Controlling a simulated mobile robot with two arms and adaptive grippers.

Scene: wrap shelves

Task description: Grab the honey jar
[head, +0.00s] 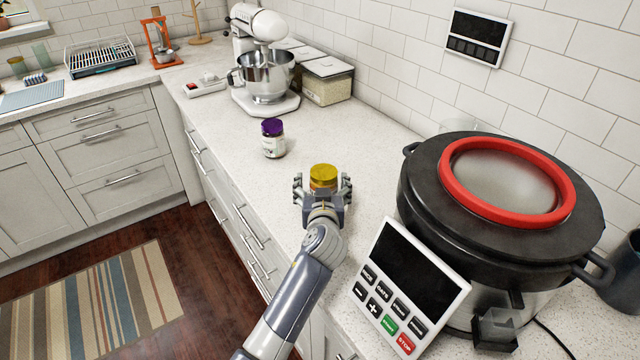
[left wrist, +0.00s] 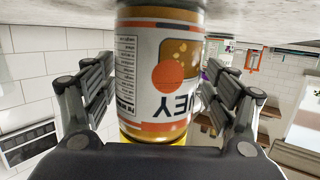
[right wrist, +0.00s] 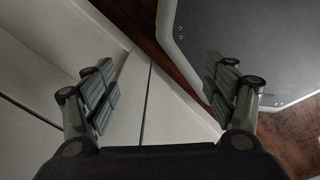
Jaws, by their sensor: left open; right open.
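The honey jar (head: 323,175) stands upright on the counter with its yellow lid up; my left gripper hides most of its body in the head view. In the left wrist view the jar (left wrist: 160,75) appears upside down, its orange and white label facing the camera. My left gripper (head: 322,188) is open, with one finger on each side of the jar. In the left wrist view a gap shows between the jar and each finger. My right gripper (right wrist: 158,80) is open and empty, low beside the cabinet fronts, and is not seen in the head view.
A purple-lidded jar (head: 273,140) stands behind and left of the honey jar. A large black cooker (head: 420,190) with a red-ringed lid and a control panel (head: 410,285) fills the right. A stand mixer (head: 268,75) and clear containers (head: 327,85) stand farther back.

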